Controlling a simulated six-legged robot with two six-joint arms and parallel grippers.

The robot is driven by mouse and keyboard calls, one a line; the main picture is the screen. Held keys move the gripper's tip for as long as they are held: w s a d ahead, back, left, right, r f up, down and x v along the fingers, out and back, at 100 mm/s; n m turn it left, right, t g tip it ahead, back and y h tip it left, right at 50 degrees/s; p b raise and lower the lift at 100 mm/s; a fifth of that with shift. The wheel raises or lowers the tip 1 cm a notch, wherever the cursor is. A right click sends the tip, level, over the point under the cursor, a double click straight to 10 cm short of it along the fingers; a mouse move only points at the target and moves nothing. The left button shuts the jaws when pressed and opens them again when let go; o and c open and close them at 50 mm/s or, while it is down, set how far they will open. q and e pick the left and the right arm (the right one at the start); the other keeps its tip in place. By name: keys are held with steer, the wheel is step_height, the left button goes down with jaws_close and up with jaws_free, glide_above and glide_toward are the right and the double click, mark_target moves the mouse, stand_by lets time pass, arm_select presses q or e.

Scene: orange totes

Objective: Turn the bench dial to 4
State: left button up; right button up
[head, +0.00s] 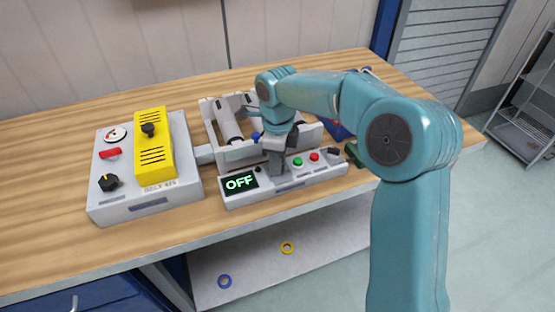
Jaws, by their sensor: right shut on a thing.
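The bench device (310,176) is a grey-white unit with a sloped front panel. Its display (240,182) reads OFF in green. My right gripper (276,166) points down at this panel, between the display and a green button (298,162). It is shut on what appears to be the bench dial, which its fingers hide; no dial number can be read. A red button (315,156) and a dark knob (334,153) are to the right on the panel. My left gripper is not in view.
A grey box (185,172) stands left of the device, with a yellow vented cover (152,165), a black knob (108,182), a red switch (110,153) and a gauge (115,134). A roller frame (206,115) is behind the panel. The wooden bench (45,190) is clear at the left.

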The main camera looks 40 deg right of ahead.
steer(key=shift+d+r+m, duration=0.1)
steer(key=shift+m, duration=0.4)
steer(key=o, duration=1)
steer(key=shift+o, duration=0.2)
step_height(320, 180, up, 16)
steer(key=p, duration=0.2)
steer(key=shift+r+p, duration=0.15)
steer(key=shift+p, duration=0.2)
steer(key=shift+s, duration=0.15)
